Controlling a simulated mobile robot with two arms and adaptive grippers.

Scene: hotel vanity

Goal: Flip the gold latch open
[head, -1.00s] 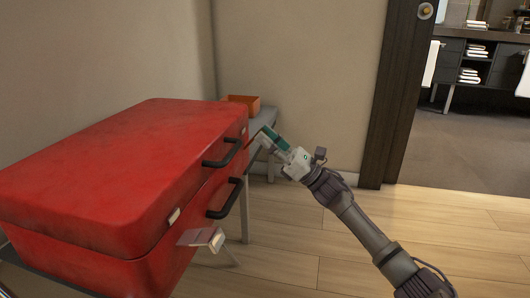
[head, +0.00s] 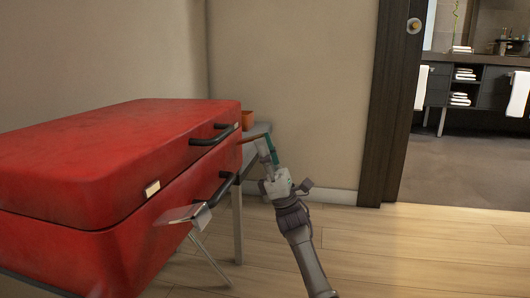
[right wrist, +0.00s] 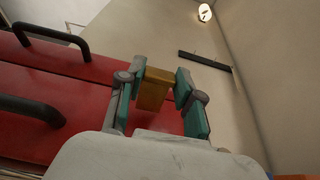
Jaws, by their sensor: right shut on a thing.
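The red case (head: 110,150) stands shut at the left, its front with two black handles (head: 213,136) facing right. At its far end the gold latch (head: 254,137) sticks out from the front as a thin flap. My right gripper (head: 268,148) is at that end, shut on the flap. In the right wrist view the gold latch (right wrist: 153,90) sits between the two green-padded fingers, in front of the red case (right wrist: 70,90). A second, silvery latch flap (head: 195,215) juts out near the close end, below a pale plate (head: 152,188) on the lid. My left gripper is out of view.
A dark door frame (head: 393,100) and a vanity with towels lie to the right. The wooden floor (head: 400,250) in front is clear.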

